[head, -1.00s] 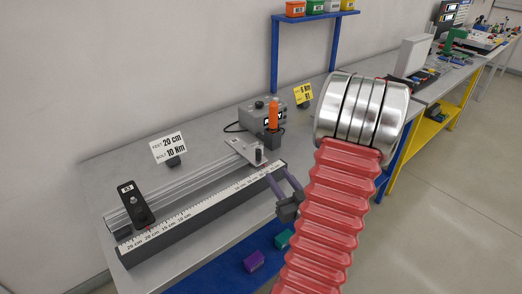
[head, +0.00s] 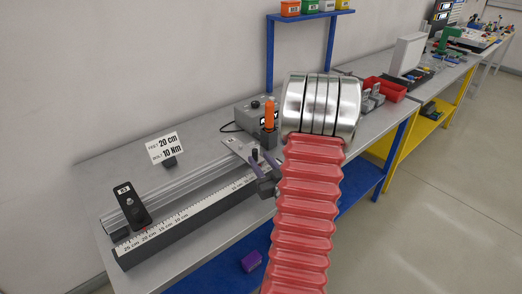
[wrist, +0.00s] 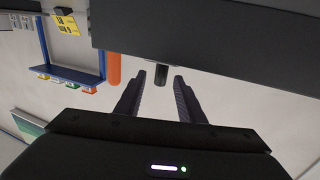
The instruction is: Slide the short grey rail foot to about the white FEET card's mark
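The short grey rail foot (head: 234,145) sits at the right end of the rail (head: 180,186), with a dark upright peg (head: 255,153) on it. My gripper (head: 262,158) is at that peg, fingers apart. In the wrist view my gripper (wrist: 163,78) is open, and the dark peg (wrist: 160,75) shows between the fingertips; contact cannot be told. The white FEET card (head: 166,148) reads 20 cm and BOLT 10 Nm, behind the rail. The scale (head: 189,212) along the front has its 20 cm mark near the left end, beside a black foot (head: 130,204).
A grey box (head: 248,114) and an orange-handled tool (head: 269,115) stand just behind the grey foot. A blue stand (head: 270,62) rises behind them. Red bins (head: 391,90) lie to the right. The rail between the two feet is clear.

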